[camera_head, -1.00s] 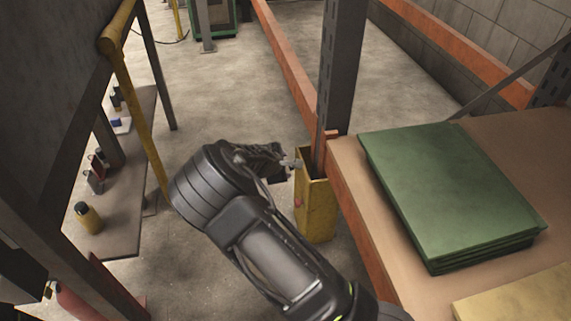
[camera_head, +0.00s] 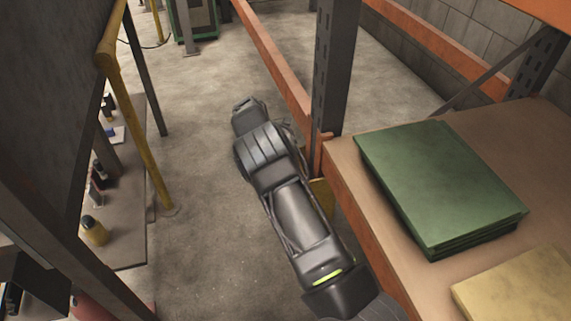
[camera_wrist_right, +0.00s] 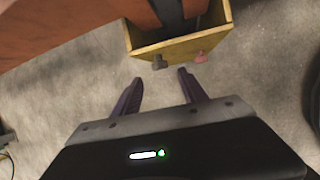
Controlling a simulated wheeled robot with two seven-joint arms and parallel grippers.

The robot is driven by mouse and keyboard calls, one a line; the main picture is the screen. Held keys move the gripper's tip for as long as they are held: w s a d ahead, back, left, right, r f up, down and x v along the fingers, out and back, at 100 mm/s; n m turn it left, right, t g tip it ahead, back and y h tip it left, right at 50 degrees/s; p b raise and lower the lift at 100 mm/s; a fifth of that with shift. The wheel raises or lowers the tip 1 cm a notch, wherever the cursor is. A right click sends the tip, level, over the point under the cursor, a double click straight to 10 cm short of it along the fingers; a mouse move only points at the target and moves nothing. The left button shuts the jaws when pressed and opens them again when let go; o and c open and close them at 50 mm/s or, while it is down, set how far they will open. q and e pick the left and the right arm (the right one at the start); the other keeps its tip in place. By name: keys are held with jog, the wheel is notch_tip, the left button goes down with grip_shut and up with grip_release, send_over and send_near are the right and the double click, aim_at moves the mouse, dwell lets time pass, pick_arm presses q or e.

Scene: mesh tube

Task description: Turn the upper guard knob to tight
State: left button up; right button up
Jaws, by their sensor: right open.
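The yellow guard (camera_wrist_right: 180,46) stands around the foot of the rack post. In the wrist view two knobs stick out from its near side: a grey one (camera_wrist_right: 158,63) on the left and a red one (camera_wrist_right: 200,58) on the right. The grey knob is the upper one by the earlier head view. My right gripper (camera_wrist_right: 160,76) is open and empty, its fingers a little short of the knobs and not touching them. In the head view my right arm covers most of the guard (camera_head: 322,198) and both knobs. My left gripper is not in view.
The rack's dark post (camera_head: 334,75) and orange beam (camera_head: 350,195) are close beside my right arm. A shelf board (camera_head: 375,155) holds a green stack (camera_head: 440,180). A yellow rail (camera_head: 135,115) stands left. The concrete floor between is clear.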

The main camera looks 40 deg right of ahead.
jog(key=b+x, duration=0.2)
jog(key=x, duration=0.5)
jog(key=shift+d+f+b, duration=0.2)
jog(key=shift+f+b, duration=0.1)
jog(key=shift+b, duration=0.05)
grip_shut()
dwell(0.3)
